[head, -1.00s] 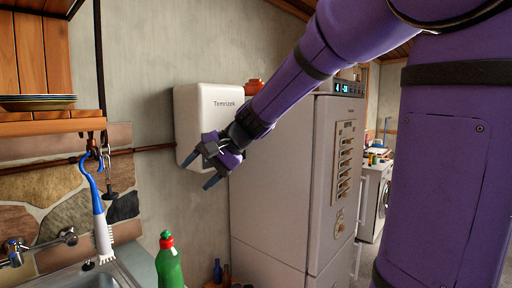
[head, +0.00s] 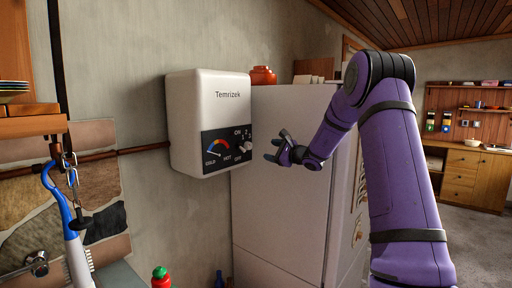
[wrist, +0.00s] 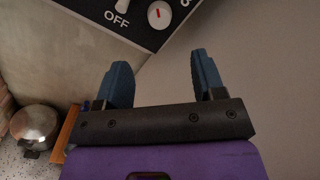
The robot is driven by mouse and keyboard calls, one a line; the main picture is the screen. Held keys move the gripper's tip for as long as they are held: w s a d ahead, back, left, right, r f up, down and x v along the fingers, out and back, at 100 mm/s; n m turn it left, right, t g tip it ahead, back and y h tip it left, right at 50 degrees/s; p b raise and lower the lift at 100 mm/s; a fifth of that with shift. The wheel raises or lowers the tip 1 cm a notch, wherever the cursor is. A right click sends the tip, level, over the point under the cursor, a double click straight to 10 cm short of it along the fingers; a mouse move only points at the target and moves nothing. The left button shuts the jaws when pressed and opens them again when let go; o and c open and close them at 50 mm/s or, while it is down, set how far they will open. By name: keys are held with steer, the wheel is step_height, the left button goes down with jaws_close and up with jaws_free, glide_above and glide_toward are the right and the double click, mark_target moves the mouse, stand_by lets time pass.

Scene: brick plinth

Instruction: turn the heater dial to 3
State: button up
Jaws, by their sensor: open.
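The white heater (head: 208,90) hangs on the wall, with a black panel on its lower front. A white dial with a red mark (wrist: 159,14) is at the top of the wrist view, beside a switch (wrist: 125,3) above the word OFF. A digit right of the dial is cut off by the frame edge. My gripper (head: 277,147) is open and empty, apart from the panel and to its right in the head view. In the wrist view my gripper's two blue fingers (wrist: 162,62) are spread below the dial. The dial's exact setting cannot be read.
A tall pale fridge-like cabinet (head: 280,190) stands right of the heater, behind my gripper. An orange pot (head: 262,76) sits on top of it. A brown pipe (head: 145,148) runs into the heater's left side.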

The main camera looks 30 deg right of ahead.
mark_target(250, 146)
steer(key=x, duration=1)
steer(key=shift+w+a, duration=0.1)
steer(key=shift+w, duration=0.15)
steer(key=c, duration=0.9)
